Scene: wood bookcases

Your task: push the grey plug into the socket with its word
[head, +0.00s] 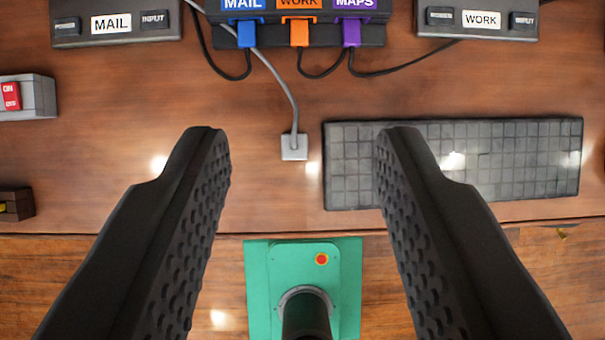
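The grey plug (294,147) lies on the wooden desk, in the gap between my fingers in the picture. A grey cable (283,85) runs from it up past the blue connector and off toward the top left. My gripper (303,140) is open and empty; its height above the desk is hard to tell. At the top, a dark block (374,33) carries the words MAIL, WORK and MAPS, with a blue (250,34), an orange (299,33) and a purple connector (351,33) below them. A grey MAIL box (113,38) and a grey WORK box (478,33) each have POWER and INPUT labels.
A dark keyboard (500,160) lies right of the plug, partly behind my right finger. A grey box with a red ON/OFF switch (11,96) and a dark box (15,205) stand at the left edge. Black cables (320,76) loop below the block. The desk's front edge runs below.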

